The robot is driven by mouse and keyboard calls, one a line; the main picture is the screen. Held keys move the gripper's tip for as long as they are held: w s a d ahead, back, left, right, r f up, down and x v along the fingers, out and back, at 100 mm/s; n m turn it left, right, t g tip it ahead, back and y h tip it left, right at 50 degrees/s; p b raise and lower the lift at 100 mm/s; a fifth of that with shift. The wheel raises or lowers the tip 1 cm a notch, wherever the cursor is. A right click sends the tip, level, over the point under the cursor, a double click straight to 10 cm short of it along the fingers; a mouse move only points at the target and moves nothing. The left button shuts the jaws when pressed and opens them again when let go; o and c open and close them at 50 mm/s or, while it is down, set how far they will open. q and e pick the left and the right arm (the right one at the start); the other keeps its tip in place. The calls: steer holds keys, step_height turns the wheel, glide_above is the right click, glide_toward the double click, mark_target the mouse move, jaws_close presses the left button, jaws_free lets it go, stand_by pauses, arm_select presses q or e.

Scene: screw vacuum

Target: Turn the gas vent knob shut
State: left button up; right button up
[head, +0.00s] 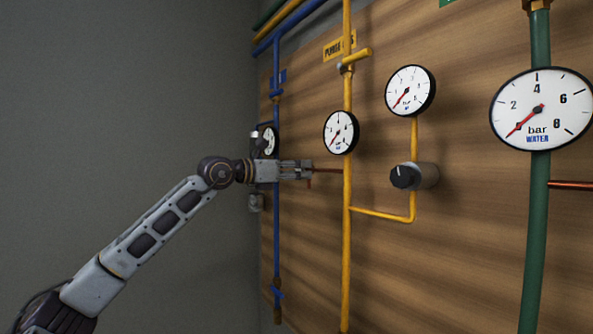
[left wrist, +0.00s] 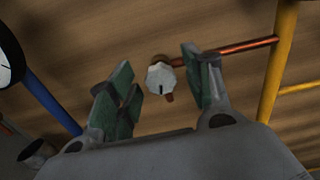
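A small pale faceted knob (left wrist: 161,79) with a dark mark shows in the left wrist view, at the end of a copper pipe (left wrist: 245,48) that branches from the yellow pipe. My left gripper (left wrist: 158,88) is open, with its green-padded fingers on either side of the knob; whether they touch it I cannot tell. In the head view my left gripper (head: 302,170) covers this knob beside the copper stub. A larger dark knob (head: 405,176) with a white line sits on a grey body by the yellow pipe (head: 347,240). No label names either knob as the vent.
A wooden panel (head: 465,250) carries a blue pipe (head: 276,220), a green pipe (head: 533,235) and several round gauges, such as the water gauge (head: 541,109). A yellow sign (head: 340,46) is partly hidden by the pipe. Free room lies left of the panel.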

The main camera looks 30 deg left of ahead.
arm_select(q)
steer(key=c, duration=0.9)
steer(key=shift+m, duration=0.5)
steer(key=m, duration=0.6)
steer(key=shift+m, duration=0.4)
steer(key=m, duration=0.4)
steer(key=shift+m, duration=1.7)
steer(key=shift+f, duration=0.1)
